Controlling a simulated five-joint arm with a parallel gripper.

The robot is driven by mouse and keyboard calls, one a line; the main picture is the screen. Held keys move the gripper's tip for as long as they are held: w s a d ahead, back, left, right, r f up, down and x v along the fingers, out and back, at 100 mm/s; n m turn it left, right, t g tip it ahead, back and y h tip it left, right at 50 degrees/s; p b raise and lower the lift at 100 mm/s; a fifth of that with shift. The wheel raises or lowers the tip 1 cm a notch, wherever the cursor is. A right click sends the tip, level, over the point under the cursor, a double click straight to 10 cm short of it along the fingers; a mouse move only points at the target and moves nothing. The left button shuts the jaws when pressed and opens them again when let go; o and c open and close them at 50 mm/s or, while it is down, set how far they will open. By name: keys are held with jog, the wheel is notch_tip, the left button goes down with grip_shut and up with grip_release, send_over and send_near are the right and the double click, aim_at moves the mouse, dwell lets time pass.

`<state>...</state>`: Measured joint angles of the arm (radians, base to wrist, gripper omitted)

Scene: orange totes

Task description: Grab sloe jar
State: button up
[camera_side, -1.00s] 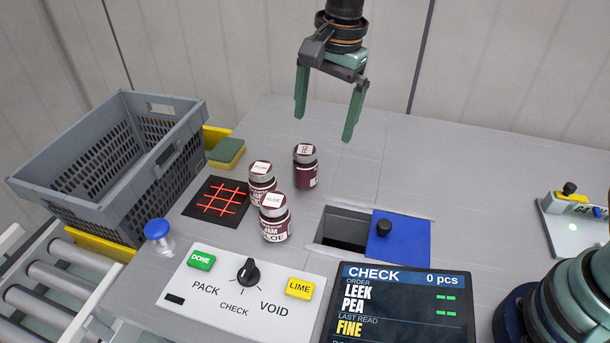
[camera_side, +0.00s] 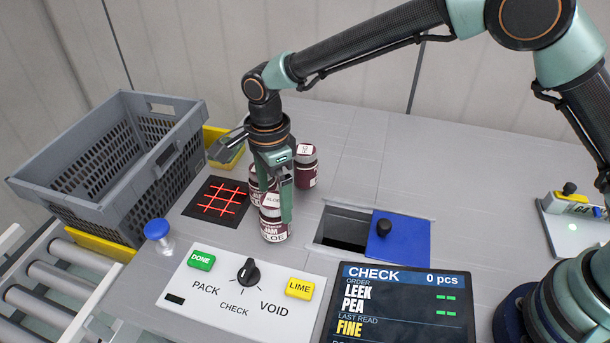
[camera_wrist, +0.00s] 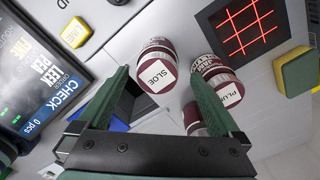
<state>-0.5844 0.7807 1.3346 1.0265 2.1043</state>
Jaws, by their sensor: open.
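The third jar (camera_side: 306,168) stands farther back right.
A black mat with a red grid (camera_side: 219,203) lies left of the jars. A grey crate (camera_side: 98,207) stands far left. A button panel (camera_side: 240,291) and a screen (camera_side: 400,305) are in front. A hole (camera_side: 342,229) with a blue cover (camera_side: 405,243) is right.

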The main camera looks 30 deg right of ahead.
aim_at(275, 216)
jog(key=shift+s+a+f, duration=0.1)
jog(key=shift+f, duration=1.25)
jog(key=shift+s+a+f, duration=0.1)
jog(key=shift+f, duration=1.25)
grip_shut()
